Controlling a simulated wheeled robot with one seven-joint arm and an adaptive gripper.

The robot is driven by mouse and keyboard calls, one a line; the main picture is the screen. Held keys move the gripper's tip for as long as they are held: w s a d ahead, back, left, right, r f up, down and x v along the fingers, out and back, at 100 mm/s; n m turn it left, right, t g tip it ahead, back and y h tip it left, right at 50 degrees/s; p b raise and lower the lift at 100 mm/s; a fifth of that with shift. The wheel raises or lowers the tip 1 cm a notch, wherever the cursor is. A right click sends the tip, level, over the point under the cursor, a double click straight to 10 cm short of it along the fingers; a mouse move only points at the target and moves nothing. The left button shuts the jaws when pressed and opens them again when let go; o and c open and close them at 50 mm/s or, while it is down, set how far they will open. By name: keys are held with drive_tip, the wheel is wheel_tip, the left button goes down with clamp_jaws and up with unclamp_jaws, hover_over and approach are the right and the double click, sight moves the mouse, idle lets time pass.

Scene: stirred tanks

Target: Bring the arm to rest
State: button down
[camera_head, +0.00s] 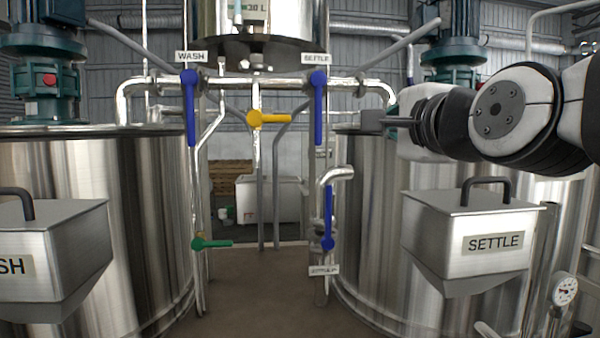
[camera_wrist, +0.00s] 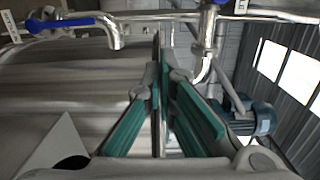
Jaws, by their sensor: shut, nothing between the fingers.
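My arm reaches in from the right in the head view, in front of the upper part of the SETTLE tank (camera_head: 375,215). My gripper (camera_head: 370,122) points left, its tip close to the pipe bend in the picture; I cannot tell the gap in depth. In the wrist view my gripper (camera_wrist: 160,78) shows teal-padded fingers drawn together with nothing held. A blue-handled valve (camera_wrist: 60,24) and a bent outlet pipe (camera_wrist: 112,36) show beyond the fingers at upper left.
Blue WASH (camera_head: 190,105) and SETTLE (camera_head: 318,105) handles hang down. Yellow (camera_head: 270,118) and green (camera_head: 215,243) handles lie level; a lower blue handle (camera_head: 328,215) stands upright. A SETTLE hopper (camera_head: 470,240) juts out below my arm. The floor (camera_head: 262,285) between the tanks is clear.

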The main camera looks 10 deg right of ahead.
drive_tip(key=s+f+n+g, duration=0.4)
drive_tip(key=s+f+n, duration=0.2)
drive_tip(key=f, duration=0.4)
drive_tip(key=s+f+n+g, duration=0.5)
drive_tip(key=s+f, duration=0.3)
drive_tip(key=f, duration=0.2)
drive_tip(key=s+f+n+g+h, duration=0.1)
drive_tip(key=s+f+n+g, duration=0.3)
drive_tip(key=f, duration=0.6)
drive_tip(key=s+n, duration=0.2)
drive_tip(key=s, duration=0.1)
drive_tip(key=shift+s+d+n, duration=0.25)
drive_tip(key=shift+s+n, duration=0.1)
drive_tip(key=shift+n, duration=0.05)
drive_tip(key=shift+f, duration=0.1)
